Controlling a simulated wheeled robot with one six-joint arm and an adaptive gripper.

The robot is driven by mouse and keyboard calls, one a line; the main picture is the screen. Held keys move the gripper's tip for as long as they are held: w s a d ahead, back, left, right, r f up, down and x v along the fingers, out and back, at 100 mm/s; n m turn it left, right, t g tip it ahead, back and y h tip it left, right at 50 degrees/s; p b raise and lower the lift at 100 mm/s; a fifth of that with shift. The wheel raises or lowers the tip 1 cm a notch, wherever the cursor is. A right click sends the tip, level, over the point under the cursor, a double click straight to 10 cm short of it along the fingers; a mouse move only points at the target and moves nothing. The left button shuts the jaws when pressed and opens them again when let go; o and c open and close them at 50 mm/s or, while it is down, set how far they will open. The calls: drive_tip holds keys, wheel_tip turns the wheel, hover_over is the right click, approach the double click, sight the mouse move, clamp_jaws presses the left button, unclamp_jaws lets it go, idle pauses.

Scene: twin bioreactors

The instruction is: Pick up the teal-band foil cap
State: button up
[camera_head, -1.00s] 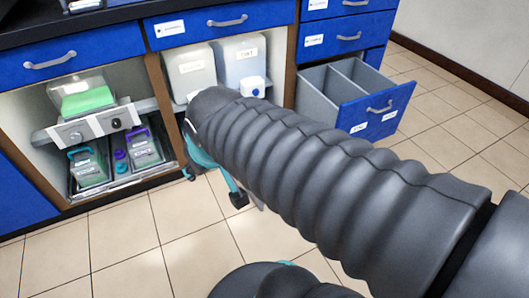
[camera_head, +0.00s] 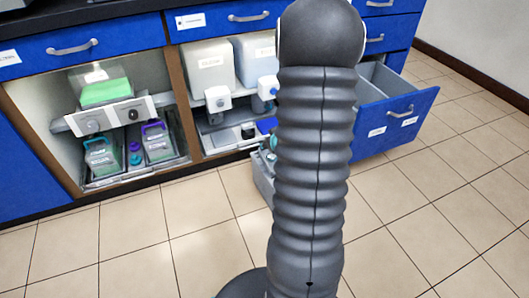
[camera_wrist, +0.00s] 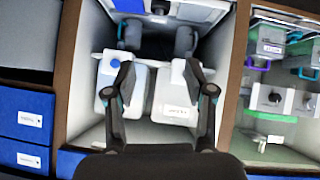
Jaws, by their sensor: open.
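I cannot make out a teal-band foil cap for certain. A small teal piece with a purple one (camera_head: 135,152) sits between two handled boxes on the lower left tray in the head view, too small to identify. In the wrist view my gripper (camera_wrist: 160,75) is open and empty, its two dark fingers apart in front of a cabinet bay. Beyond them are two grey cylindrical shapes (camera_wrist: 185,40), with teal marks near the left one; I cannot tell what these are. In the head view my arm hides my gripper.
White containers (camera_head: 208,68) with taps stand in the middle bay. A grey box with a green-filled container (camera_head: 105,92) is above the left tray (camera_head: 110,183). The blue drawer (camera_head: 395,122) at right is pulled out. Floor tiles in front are clear at left.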

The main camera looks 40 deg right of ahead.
drive_tip(key=m+t+b, duration=0.1)
drive_tip(key=t, duration=0.1)
approach(272, 156)
drive_tip(key=shift+y, duration=0.3)
drive_tip(key=x, duration=0.8)
drive_tip(key=shift+d+f+b, duration=0.25)
drive_tip(key=shift+d+b, duration=0.05)
drive_tip(key=c, duration=0.5)
